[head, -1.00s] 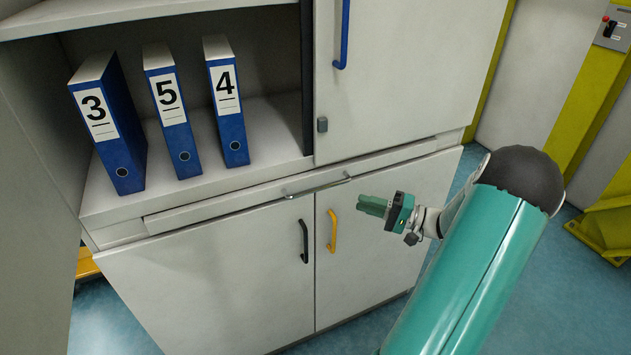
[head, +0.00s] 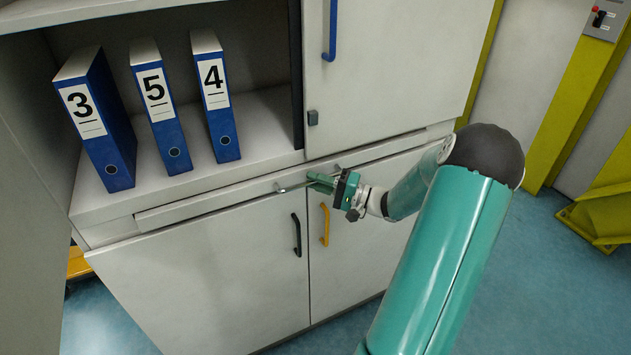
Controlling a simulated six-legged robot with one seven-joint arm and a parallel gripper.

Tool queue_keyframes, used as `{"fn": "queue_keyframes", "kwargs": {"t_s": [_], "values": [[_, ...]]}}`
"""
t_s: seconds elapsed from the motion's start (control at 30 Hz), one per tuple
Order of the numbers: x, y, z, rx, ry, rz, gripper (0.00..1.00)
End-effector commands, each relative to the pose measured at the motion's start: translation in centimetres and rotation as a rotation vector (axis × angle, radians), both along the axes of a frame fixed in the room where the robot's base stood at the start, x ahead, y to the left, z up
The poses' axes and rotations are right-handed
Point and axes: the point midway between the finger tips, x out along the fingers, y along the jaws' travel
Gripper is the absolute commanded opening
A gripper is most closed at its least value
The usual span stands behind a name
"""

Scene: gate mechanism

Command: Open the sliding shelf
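The sliding shelf (head: 215,207) is a thin light-grey panel between the upper compartment and the lower doors. Its front looks flush with the cabinet. Its silver bar handle (head: 290,187) is partly covered by my gripper. My gripper (head: 314,181) has green fingers and reaches the handle from the right. The fingertips overlap the bar in the picture; I cannot tell whether they touch or enclose it. The gap between the fingers does not show clearly.
Blue binders numbered 3 (head: 98,125), 5 (head: 160,110) and 4 (head: 215,100) stand in the open compartment above. Below are doors with a black handle (head: 297,235) and a yellow handle (head: 325,225). The upper right door (head: 390,70) has a blue handle (head: 332,30).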

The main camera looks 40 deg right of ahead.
Motion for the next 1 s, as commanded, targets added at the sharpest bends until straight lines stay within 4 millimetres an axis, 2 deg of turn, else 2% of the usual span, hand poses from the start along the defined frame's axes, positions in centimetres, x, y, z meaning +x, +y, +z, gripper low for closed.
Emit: {"fn": "queue_keyframes", "kwargs": {"t_s": [0.3, 0.4, 0.43, 1.0], "values": [[0.51, 0.19, 0.07, 0.001, 0.000, 0.001, 0.20], [0.50, 0.20, 0.07, 0.001, 0.000, 0.001, 0.02], [0.49, 0.19, 0.07, 0.001, 0.000, 0.001, 0.00], [-0.13, 0.28, 0.05, -0.001, 0.001, 0.001, 0.00]]}}
